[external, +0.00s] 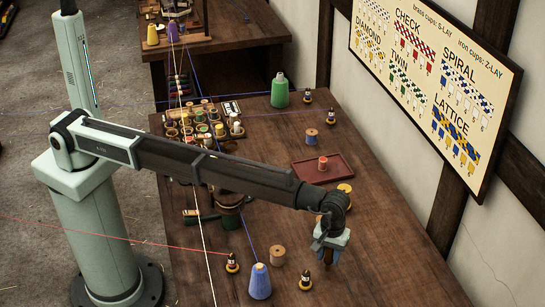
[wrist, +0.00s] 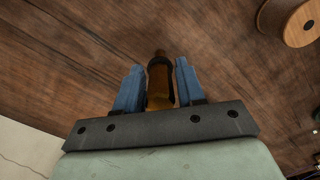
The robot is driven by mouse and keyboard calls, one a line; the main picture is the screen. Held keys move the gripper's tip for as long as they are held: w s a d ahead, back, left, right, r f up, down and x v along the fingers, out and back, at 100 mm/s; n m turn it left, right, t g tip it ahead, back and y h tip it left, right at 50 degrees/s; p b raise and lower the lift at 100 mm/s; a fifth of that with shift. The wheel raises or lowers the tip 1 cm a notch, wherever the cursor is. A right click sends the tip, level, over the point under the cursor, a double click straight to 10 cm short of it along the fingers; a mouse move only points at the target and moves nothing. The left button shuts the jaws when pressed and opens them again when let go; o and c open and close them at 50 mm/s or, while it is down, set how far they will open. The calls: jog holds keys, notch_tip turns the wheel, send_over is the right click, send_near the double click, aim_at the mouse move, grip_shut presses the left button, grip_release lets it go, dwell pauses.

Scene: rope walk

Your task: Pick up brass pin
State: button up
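A brass-brown pin (wrist: 160,84) with a darker narrow end stands out between the two blue fingers of my gripper (wrist: 160,80) in the wrist view. The fingers lie close along both of its sides, and its dark end reaches slightly past their tips. I cannot tell whether the fingers touch it or a thin gap is left. In the external view my gripper (external: 329,262) points down over the near right part of the table. Something small and brown shows at its fingertips there, too small to make out.
A wooden spool (external: 277,255) lies left of my gripper, also in the wrist view (wrist: 290,18). Dark banded pieces (external: 305,281) (external: 232,263) and a blue cone (external: 260,282) stand nearby. A red tray (external: 312,171) lies farther back.

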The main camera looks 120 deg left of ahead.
grip_shut()
jog(key=shift+r, duration=0.2)
